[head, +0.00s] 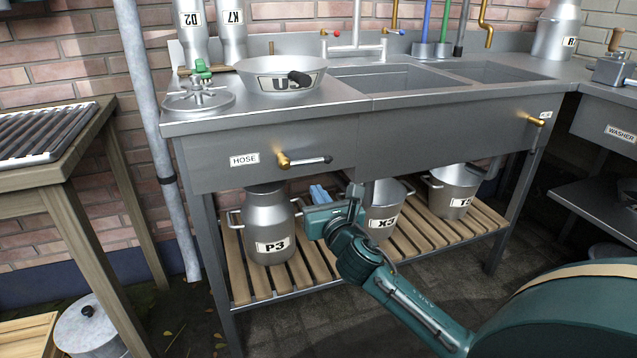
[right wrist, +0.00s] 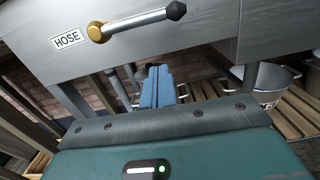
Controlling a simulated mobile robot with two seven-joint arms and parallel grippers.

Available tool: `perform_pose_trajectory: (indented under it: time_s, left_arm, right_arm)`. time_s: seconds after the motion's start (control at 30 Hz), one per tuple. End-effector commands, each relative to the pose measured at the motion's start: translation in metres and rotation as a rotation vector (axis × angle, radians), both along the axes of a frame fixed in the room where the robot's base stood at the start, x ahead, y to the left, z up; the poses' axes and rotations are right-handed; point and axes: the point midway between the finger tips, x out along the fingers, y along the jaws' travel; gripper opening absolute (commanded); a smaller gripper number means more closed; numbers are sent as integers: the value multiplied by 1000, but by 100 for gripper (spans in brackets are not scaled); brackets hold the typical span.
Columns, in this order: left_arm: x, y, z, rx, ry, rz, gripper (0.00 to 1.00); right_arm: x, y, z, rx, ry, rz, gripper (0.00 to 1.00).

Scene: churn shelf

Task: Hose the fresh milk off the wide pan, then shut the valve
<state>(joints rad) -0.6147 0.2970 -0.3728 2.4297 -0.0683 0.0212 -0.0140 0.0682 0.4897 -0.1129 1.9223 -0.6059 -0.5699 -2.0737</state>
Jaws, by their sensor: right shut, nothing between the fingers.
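The wide pan (head: 280,83) is a shallow metal bowl with a label starting with U, on the counter left of the sinks. No milk can be made out on the pan. The brass hose valve (head: 284,161), beside the HOSE label, has its lever pointing right; it also shows in the right wrist view (right wrist: 98,32). My right gripper (head: 318,193) is shut and empty, below the valve and apart from it. My left gripper is out of view.
Churn P3 (head: 268,222), pot X3 (head: 384,211) and another pot (head: 455,187) stand on the slatted lower shelf (head: 325,268). Another brass valve (head: 537,121) is at the far right.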

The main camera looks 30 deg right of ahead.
Motion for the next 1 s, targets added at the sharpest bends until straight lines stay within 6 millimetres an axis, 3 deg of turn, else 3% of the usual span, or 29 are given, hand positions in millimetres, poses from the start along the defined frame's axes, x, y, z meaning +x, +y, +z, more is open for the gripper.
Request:
perform_pose_trajectory:
  time_s: [0.1, 0.3, 0.7, 1.0]
  left_arm:
    - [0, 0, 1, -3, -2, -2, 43]
    - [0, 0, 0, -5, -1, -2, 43]
    - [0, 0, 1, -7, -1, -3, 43]
    - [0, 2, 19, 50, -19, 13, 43]
  right_arm:
    - [4, -2, 21, -3, -5, 2, 0]
    - [7, -3, 37, -2, -1, 1, 0]
    - [7, -3, 40, -2, 0, 0, 0]
    - [8, -5, 54, -50, 13, 0, 0]
